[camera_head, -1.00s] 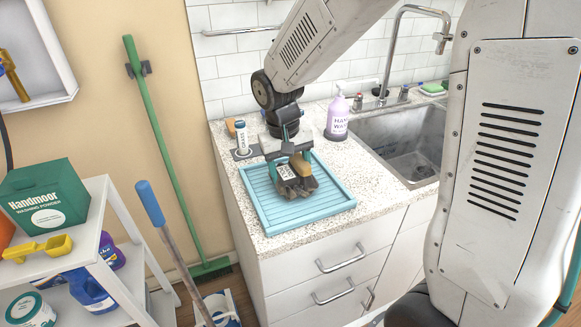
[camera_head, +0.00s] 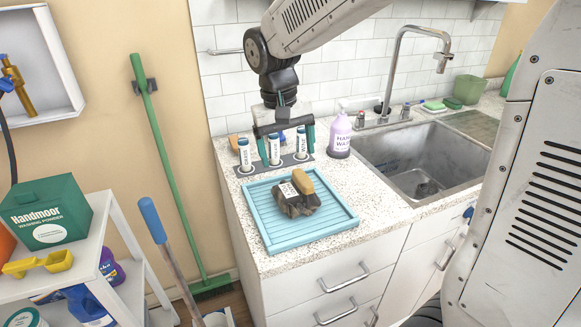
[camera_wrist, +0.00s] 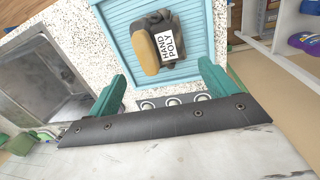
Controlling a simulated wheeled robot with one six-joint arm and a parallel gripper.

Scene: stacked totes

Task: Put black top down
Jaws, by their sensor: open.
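A dark brown-black crumpled bundle (camera_head: 297,205) with a tan block (camera_head: 303,181) and a white label (camera_head: 284,191) lies on the light-blue tray (camera_head: 265,232). The wrist view shows the tan block (camera_wrist: 145,52) and the label, reading HAND POLY (camera_wrist: 172,46). My gripper (camera_head: 285,143) is open, behind and above the tray, over the rack of bottles. Its teal fingers (camera_wrist: 163,88) stand apart with nothing held between them. No black top stands out clearly apart from the bundle.
Several white labelled bottles (camera_head: 274,150) stand in a grey rack (camera_head: 283,165) behind the tray. A lilac hand-wash bottle (camera_head: 340,138) and the sink (camera_head: 425,165) are to the right. The counter's front edge is close to the tray.

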